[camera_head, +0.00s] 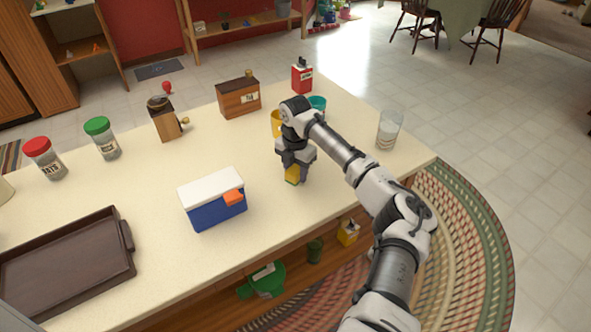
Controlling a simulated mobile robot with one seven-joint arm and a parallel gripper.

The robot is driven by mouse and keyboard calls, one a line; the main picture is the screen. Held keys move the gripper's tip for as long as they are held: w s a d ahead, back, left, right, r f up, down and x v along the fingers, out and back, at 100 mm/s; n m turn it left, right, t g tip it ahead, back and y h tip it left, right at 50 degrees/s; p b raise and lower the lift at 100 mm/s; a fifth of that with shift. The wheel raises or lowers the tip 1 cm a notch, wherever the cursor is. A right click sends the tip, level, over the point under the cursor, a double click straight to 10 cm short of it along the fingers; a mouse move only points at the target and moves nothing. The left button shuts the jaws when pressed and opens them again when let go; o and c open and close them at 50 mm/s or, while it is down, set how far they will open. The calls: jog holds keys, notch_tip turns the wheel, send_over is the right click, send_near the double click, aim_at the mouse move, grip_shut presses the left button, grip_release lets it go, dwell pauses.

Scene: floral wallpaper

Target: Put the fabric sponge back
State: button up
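My gripper (295,167) points down over the right part of the cream countertop (340,190). A small yellow block (292,175), which looks like the fabric sponge, sits between its fingers. The fingers appear closed on it and cover its upper part. The block is at or just above the counter surface; I cannot tell whether it touches.
A blue cooler with a white lid (215,205) stands left of the gripper, near the front edge. A yellow cup (277,122) and a teal cup (318,103) are behind the arm. A glass (388,130) stands right. A brown tray (65,270) lies left.

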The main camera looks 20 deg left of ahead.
jog(key=o, duration=0.3)
jog(key=shift+o, duration=0.2)
jog(key=shift+r, duration=0.15)
